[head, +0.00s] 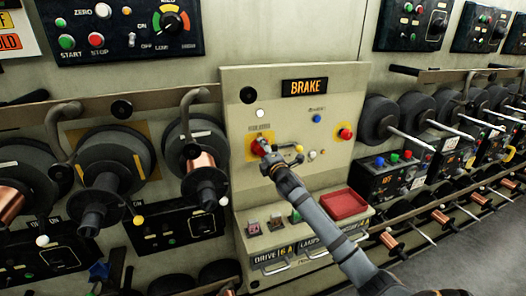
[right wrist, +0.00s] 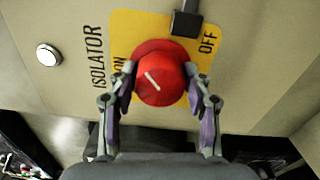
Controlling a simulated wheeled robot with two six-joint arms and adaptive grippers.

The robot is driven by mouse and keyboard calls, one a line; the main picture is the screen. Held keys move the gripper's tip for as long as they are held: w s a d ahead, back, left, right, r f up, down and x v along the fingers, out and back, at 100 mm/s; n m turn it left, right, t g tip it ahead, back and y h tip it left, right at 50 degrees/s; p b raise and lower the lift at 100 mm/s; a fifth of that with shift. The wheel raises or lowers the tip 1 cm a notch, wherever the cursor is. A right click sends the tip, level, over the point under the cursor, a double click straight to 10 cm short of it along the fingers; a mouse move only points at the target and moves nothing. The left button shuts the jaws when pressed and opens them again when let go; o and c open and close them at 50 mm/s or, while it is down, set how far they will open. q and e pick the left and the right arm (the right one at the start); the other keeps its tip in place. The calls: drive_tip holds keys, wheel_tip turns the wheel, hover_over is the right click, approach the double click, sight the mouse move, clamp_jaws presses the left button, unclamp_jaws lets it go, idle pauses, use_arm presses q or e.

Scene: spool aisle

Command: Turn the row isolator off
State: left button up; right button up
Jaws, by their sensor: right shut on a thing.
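The row isolator is a round red knob (right wrist: 162,78) on a yellow plate (right wrist: 137,22) marked ON and OFF, with ISOLATOR printed beside it. In the right wrist view, ON is left of the knob and OFF is to its upper right. A short white line on the knob's face lies slanted; which end is the pointer I cannot tell. My right gripper (right wrist: 163,85) is shut on the knob, one finger on each side. In the head view the red knob (head: 260,146) shows just beyond my right gripper (head: 267,153), partly hidden by it. My left gripper is not in view.
The cream panel carries a BRAKE sign (head: 305,87), another red knob on yellow (head: 345,133) and a red tray (head: 345,204). A dark clasp (right wrist: 187,24) sits above the isolator knob. Spools on spindles (head: 115,160) flank the panel on both sides.

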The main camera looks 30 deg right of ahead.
drive_tip(key=m, duration=0.4)
drive_tip(key=shift+f+b, duration=0.1)
drive_tip(key=shift+b, duration=0.3)
drive_tip(key=shift+m+b, duration=0.45)
drive_tip(key=shift+m, duration=1.65)
drive_tip(key=o, duration=1.2)
drive_tip(key=shift+c, duration=0.2)
drive_tip(key=shift+s, duration=0.1)
drive_tip(key=v, duration=1.1)
drive_tip(key=shift+s, duration=0.4)
